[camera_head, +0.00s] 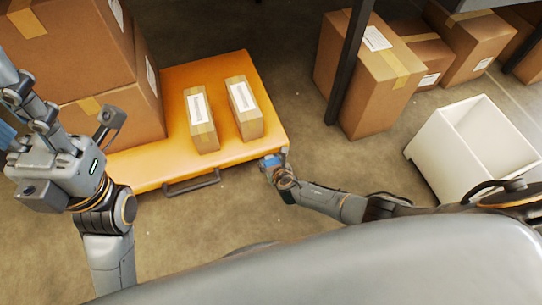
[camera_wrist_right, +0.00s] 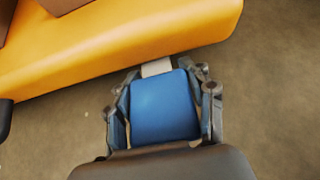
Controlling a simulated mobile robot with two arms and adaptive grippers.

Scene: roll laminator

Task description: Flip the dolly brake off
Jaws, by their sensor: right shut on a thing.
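The dolly (camera_head: 160,172) is a flat orange platform on the floor, with a dark bar handle (camera_head: 192,183) on its near edge. A blue pad (camera_wrist_right: 165,107) with a pale stem (camera_wrist_right: 157,67) behind it sticks out from the dolly's near right corner; it looks like the brake lever. My right gripper (camera_head: 273,163) is shut on the blue pad, with one finger on each side of it in the right wrist view (camera_wrist_right: 166,105). My left gripper (camera_head: 60,130) is raised at the left, in front of the large boxes; its finger opening is unclear.
Large cartons (camera_head: 70,50) and two small labelled boxes, left (camera_head: 202,118) and right (camera_head: 244,107), stand on the dolly. More cartons (camera_head: 365,75) are by a dark post (camera_head: 350,60) at the back right. A white bin (camera_head: 475,145) is at the right. Floor between dolly and bin is clear.

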